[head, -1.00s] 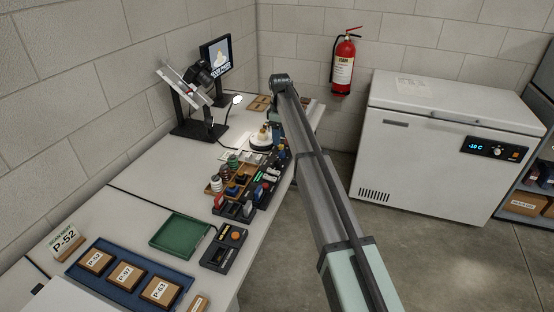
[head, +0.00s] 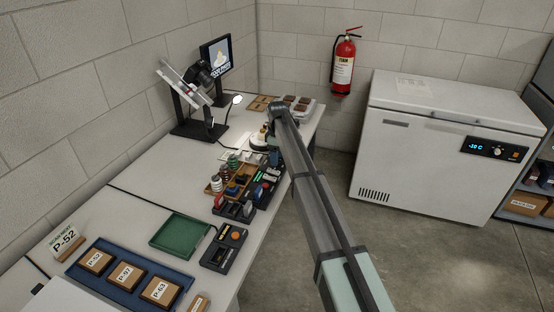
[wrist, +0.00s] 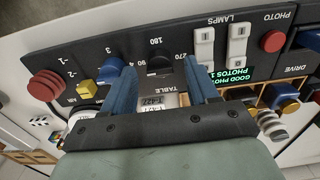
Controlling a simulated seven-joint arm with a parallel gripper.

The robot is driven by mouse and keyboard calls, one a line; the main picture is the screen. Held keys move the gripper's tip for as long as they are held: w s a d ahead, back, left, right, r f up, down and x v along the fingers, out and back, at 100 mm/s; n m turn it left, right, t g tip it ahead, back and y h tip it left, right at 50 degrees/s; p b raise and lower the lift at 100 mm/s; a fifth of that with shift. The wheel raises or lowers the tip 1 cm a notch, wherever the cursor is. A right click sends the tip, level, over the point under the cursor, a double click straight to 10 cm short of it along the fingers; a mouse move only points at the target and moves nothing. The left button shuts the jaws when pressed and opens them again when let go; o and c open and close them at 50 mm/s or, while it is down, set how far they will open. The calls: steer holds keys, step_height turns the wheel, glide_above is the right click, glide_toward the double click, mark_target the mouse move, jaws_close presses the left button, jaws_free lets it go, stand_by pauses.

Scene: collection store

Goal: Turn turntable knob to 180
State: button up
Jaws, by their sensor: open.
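In the wrist view the dark control panel (wrist: 90,57) shows upside down or tilted labels. The turntable knob (wrist: 160,67) is a dark rounded shape by the word TABLE, with 180 above it, 270 to its right and 90 to its left. Its pointer direction cannot be told. My gripper (wrist: 164,64) is open, its two blue fingers on either side of the knob; whether they touch it is unclear. In the head view my arm reaches over the far end of the bench, and the fingers are too small to make out.
Beside the knob are a blue knob (wrist: 110,69), a yellow knob (wrist: 86,87), a red stepped knob (wrist: 45,85), white lamp switches (wrist: 204,47) and a red button (wrist: 272,41). A green tray (head: 180,235) lies on the bench.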

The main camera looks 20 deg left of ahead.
steer(key=shift+f, duration=0.85)
steer(key=shift+c, duration=0.3)
steer(key=c, duration=1)
